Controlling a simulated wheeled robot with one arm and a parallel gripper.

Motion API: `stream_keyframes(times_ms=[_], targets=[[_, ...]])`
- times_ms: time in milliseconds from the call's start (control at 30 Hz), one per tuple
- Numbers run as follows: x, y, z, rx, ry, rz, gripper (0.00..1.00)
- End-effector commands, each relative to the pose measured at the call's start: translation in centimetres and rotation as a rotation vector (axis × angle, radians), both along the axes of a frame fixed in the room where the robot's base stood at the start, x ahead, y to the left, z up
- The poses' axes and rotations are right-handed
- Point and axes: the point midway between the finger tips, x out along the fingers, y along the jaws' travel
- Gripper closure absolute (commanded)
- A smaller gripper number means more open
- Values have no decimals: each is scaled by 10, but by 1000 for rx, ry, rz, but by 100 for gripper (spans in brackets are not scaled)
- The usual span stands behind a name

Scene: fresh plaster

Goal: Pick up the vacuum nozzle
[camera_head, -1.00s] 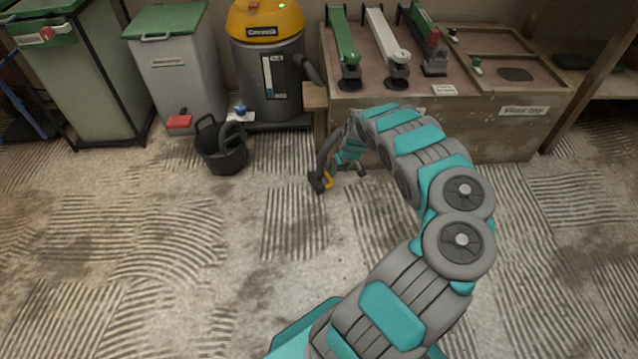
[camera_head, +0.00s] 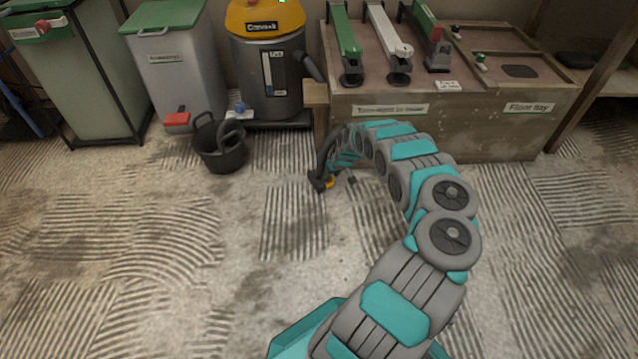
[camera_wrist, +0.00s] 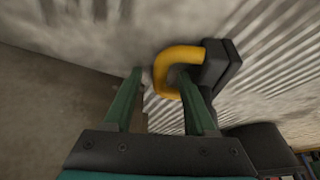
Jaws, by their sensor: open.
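The vacuum nozzle (camera_head: 318,181) is a black head with a yellow loop grip, low by the floor in front of the wooden bench. A dark hose rises from it. In the wrist view the black nozzle body (camera_wrist: 218,66) is at upper right, and its yellow grip (camera_wrist: 172,58) curves leftward. My gripper (camera_wrist: 159,72) is open, with two green fingers. The grip's left bend shows between the fingertips, and the right fingertip overlaps the loop's opening. I cannot tell whether they touch. In the head view my arm mostly hides the gripper, just right of the nozzle.
The wooden bench (camera_head: 440,135) with several tools stands behind my arm. The yellow-topped vacuum (camera_head: 270,75) stands left of it. A black bucket (camera_head: 222,152) is on the floor, left of the nozzle. Grey and green bins stand at back left. The ridged floor in front is clear.

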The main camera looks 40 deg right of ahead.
Motion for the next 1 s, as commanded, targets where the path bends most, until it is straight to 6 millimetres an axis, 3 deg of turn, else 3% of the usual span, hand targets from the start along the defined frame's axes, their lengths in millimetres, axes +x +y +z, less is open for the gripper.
stream_keyframes(times_ms=[267, 767, 1000], targets=[[1, -1, -2, -1, 0, 0, 43], [0, 0, -2, 0, 0, 0, 98], [0, 0, -2, 0, 1, 0, 100]])
